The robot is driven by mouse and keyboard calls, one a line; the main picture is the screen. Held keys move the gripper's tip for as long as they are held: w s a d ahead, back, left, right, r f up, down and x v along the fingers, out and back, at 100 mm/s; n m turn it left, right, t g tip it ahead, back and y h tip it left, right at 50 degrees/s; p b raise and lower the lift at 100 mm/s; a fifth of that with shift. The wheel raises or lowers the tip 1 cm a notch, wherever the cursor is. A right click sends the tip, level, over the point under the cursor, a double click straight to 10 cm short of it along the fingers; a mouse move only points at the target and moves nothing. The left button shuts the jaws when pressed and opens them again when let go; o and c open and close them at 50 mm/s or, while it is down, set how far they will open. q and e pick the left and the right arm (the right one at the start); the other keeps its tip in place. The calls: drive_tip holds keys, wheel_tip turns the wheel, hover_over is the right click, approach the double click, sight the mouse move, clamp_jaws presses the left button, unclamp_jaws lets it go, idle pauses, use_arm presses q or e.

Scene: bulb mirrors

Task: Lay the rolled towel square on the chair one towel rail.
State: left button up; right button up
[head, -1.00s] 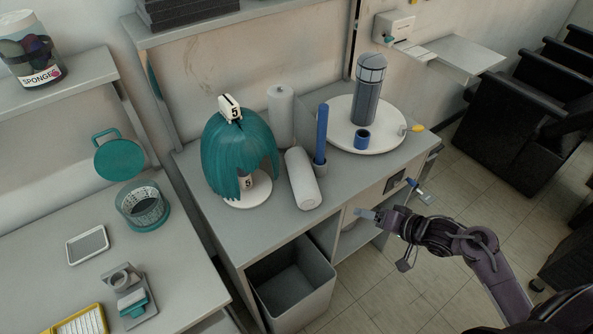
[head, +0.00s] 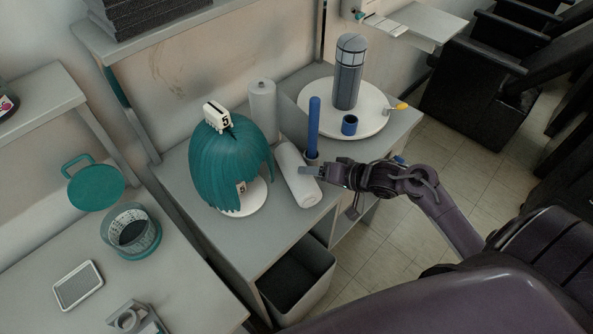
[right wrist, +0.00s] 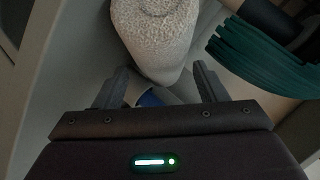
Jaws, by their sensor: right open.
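The rolled towel (head: 296,177) is a white roll lying on the grey counter, between the teal wig and the blue rod. In the right wrist view the towel (right wrist: 155,38) is a nubbly white roll, its near end just beyond and between the fingertips. My right gripper (head: 312,171) is open at the towel's right side, its fingers over or beside it; contact is unclear. The right wrist view shows its two fingers (right wrist: 162,86) apart with no towel clamped. My left gripper is out of view. I cannot make out a chair one towel rail in these frames.
Close by stand the teal wig (head: 228,165), a blue rod (head: 314,125) in a small cup, and an upright white roll (head: 262,108). A round white tray (head: 375,122) holds a grey canister (head: 348,70). A bin (head: 300,285) sits below; black chairs (head: 490,75) are at right.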

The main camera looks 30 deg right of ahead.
drive_tip(key=x, duration=0.2)
drive_tip(key=shift+w+a, duration=0.25)
drive_tip(key=shift+w+a+f, duration=0.1)
drive_tip(key=shift+w+f, duration=0.05)
drive_tip(key=shift+f, duration=0.1)
drive_tip(key=c, duration=0.8)
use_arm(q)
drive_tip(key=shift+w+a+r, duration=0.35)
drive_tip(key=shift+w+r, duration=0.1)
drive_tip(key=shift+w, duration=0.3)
use_arm(e)
drive_tip(key=shift+o, duration=0.2)
